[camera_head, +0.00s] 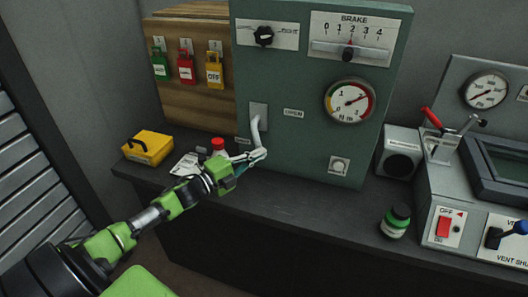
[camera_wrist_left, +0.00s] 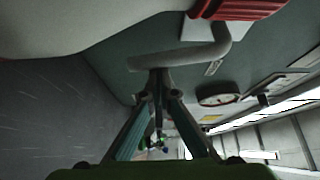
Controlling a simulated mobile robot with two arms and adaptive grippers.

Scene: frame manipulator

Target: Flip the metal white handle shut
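The metal white handle (camera_head: 256,132) is on the green cabinet's front, at its lower left, and its bar hangs downward from a pale plate. In the left wrist view the handle (camera_wrist_left: 190,57) is a pale bar bending across, right beyond my fingertips. My left gripper (camera_head: 258,156) is at the handle's lower end; in the wrist view its fingers (camera_wrist_left: 155,78) come together at the bar. They look shut and at or touching the bar, with no clear sign that the bar is between them. My right gripper is not in view.
A red button (camera_head: 218,145) stands close beside my left gripper. The cabinet (camera_head: 299,82) carries a gauge (camera_head: 349,101) and brake slider (camera_head: 349,50). A yellow box (camera_head: 148,147) is left, a green bottle (camera_head: 396,220) right. The counter between gripper and bottle is clear.

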